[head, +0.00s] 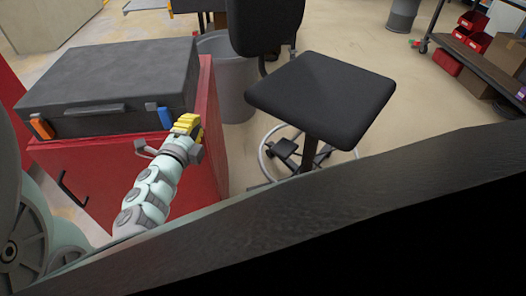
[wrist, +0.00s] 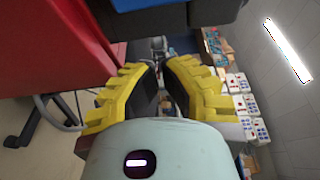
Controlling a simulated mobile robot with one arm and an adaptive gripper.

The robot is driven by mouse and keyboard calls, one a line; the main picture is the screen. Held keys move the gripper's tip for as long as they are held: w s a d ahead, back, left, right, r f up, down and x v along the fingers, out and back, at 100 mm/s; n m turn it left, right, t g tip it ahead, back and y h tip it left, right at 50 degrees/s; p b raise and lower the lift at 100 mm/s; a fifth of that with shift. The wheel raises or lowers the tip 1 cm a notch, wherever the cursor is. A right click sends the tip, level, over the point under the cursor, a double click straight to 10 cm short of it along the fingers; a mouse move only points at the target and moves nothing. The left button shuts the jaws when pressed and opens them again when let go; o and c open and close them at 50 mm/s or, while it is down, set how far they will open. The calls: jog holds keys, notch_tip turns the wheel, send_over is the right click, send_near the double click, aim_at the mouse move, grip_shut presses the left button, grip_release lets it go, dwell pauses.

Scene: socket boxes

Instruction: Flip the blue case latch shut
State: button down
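The dark grey case (head: 110,82) sits lid-down on the red cabinet in the head view. Its blue latch (head: 165,117) is on the front face near the right corner; an orange latch (head: 41,126) is near the left corner. I cannot tell the blue latch's exact angle. My gripper (head: 187,124) has yellow fingers and is just right of the blue latch, seemingly apart from it. In the wrist view the gripper (wrist: 161,66) shows a gap between its fingers and nothing held. The blue latch (wrist: 132,5) shows at the top edge there, outside the fingers.
The red cabinet (head: 205,150) stands below the case, with a dark handle on its front. A grey bin (head: 228,75) and a black chair (head: 322,95) stand to the right. A shelf cart with red bins (head: 470,45) is far right. Floor shows between chair and cart.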

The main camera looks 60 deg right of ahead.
aim_at(167, 124)
jog(key=shift+w+a, duration=0.45)
jog(key=shift+w, duration=0.4)
jog(key=shift+w+a, duration=0.4)
jog(key=shift+w, duration=0.4)
jog(key=shift+w, duration=0.1)
jog(key=w+a, duration=0.2)
jog(key=shift+w+a, duration=0.15)
jog(key=shift+w, duration=0.15)
jog(key=shift+s, duration=0.1)
